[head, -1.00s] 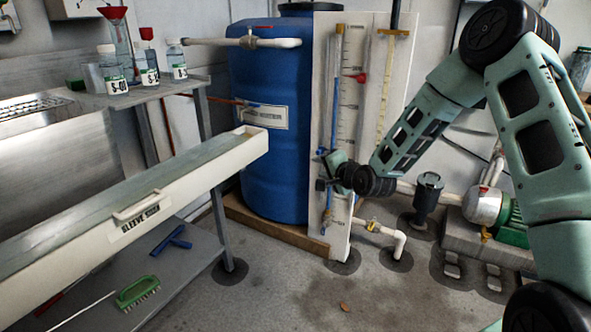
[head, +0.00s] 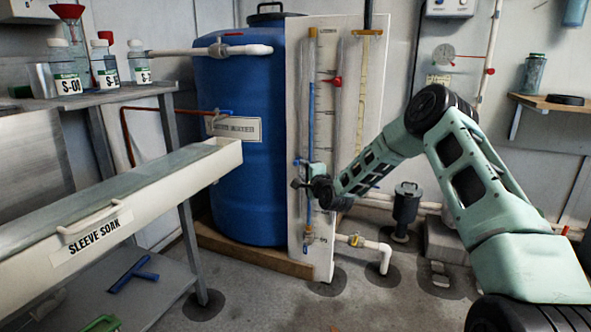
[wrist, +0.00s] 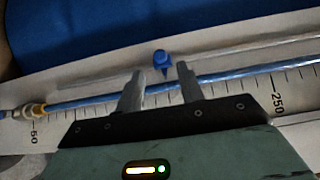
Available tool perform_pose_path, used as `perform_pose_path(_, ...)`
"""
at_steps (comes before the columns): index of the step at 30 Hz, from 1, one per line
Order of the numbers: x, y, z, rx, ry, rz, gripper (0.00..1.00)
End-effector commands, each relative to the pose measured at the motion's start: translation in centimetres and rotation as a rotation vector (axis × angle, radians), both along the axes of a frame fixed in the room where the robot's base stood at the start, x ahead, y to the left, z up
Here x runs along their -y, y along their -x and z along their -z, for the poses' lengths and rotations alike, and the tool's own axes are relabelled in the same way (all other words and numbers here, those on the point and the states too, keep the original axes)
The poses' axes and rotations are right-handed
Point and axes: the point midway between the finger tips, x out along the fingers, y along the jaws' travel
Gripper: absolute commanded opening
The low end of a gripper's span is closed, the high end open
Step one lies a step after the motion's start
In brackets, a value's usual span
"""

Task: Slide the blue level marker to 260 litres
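The blue level marker (wrist: 162,59) sits on a thin pale rail in the wrist view, its pointed end toward the blue-filled sight tube (wrist: 225,77). My gripper (wrist: 157,74) is open, with one finger on each side of the marker's pointer; I cannot tell whether either finger touches it. The printed scale (wrist: 292,97) shows 50 at the left and 250 at the right, with the marker between them. In the head view, my gripper (head: 303,183) is at the lower part of the upright gauge board (head: 298,232). The marker is too small to make out clearly there.
A blue water tank (head: 240,150) stands left of the board. A red pointer (head: 333,81) sits higher on the board. A white sleeve soak trough (head: 130,205) juts in from the left. A valve and white pipe (head: 372,245) are below, with a dark canister (head: 405,210) to the right.

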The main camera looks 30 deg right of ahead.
Motion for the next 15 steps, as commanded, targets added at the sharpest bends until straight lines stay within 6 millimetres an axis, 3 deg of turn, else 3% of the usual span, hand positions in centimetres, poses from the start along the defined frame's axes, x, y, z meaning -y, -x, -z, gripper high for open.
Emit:
perform_pose_path(6,0.5,-4.2,0.3,0.002,0.0,0.0,0.38)
perform_pose_path(15,0.9,-7.2,0.1,-0.001,0.0,0.0,0.38)
